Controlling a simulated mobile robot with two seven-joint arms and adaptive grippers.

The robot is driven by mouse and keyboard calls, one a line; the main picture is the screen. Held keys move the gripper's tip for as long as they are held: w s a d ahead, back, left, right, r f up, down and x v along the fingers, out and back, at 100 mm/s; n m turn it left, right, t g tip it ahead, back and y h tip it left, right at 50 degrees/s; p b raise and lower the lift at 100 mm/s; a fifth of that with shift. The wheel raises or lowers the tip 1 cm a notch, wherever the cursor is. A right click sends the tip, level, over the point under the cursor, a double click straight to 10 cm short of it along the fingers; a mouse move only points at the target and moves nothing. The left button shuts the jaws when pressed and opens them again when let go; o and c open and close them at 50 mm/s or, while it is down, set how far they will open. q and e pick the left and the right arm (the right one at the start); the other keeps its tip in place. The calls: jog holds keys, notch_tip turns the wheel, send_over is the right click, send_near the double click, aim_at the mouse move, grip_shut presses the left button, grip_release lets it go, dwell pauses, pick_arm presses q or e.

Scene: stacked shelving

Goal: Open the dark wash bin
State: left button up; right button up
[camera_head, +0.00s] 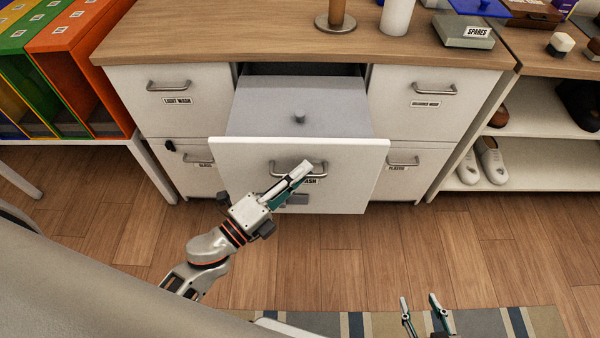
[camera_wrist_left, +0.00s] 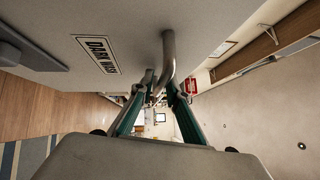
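The dark wash bin (camera_head: 230,160) is a white drawer in the middle of the cabinet, pulled well out. Its grey top (camera_head: 260,110) with a small knob shows behind the front panel. Its label is partly hidden in the head view but reads DARK WASH in the left wrist view (camera_wrist_left: 97,54). My left gripper (camera_head: 300,172) is at the bin's bar handle (camera_head: 285,165); in the left wrist view the handle (camera_wrist_left: 168,55) runs between the fingers, which appear closed on it. My right gripper (camera_head: 423,306) is open and empty, low at the right over the floor.
Closed bins, including light wash (camera_head: 175,90) and one at the upper right (camera_head: 420,95), flank the open one. A wooden counter (camera_head: 230,30) lies above. A shoe shelf (camera_head: 540,150) stands right, colourful file boxes (camera_head: 85,60) left. Wooden floor in front is clear, with a striped rug (camera_head: 380,325).

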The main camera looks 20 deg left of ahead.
pick_arm(q)
jog(key=v, duration=1.2)
jog(key=shift+a, duration=0.1)
pick_arm(e)
jog(key=shift+r, duration=0.15)
pick_arm(q)
jog(key=w+a+f+n+y+p, duration=0.2)
jog(key=a+n+y+p, duration=0.25)
jog(key=n, duration=0.65)
jog(key=s+d+f+n+g+y+p, duration=0.2)
jog(key=s+f+n+g, duration=0.4)
jog(key=f+n, duration=0.4)
jog(key=shift+s+d+f+g+p, duration=0.3)
jog(key=shift+s+d+p, duration=0.15)
jog(key=shift+s+p, duration=0.25)
pick_arm(e)
jog(key=shift+m, duration=0.4)
jog(key=r, duration=0.1)
jog(key=a+r, duration=0.1)
jog(key=r, duration=0.1)
jog(key=s+r, duration=0.1)
jog(key=shift+a+r, duration=0.25)
jog(key=shift+r, duration=0.05)
jog(key=shift+w, duration=0.15)
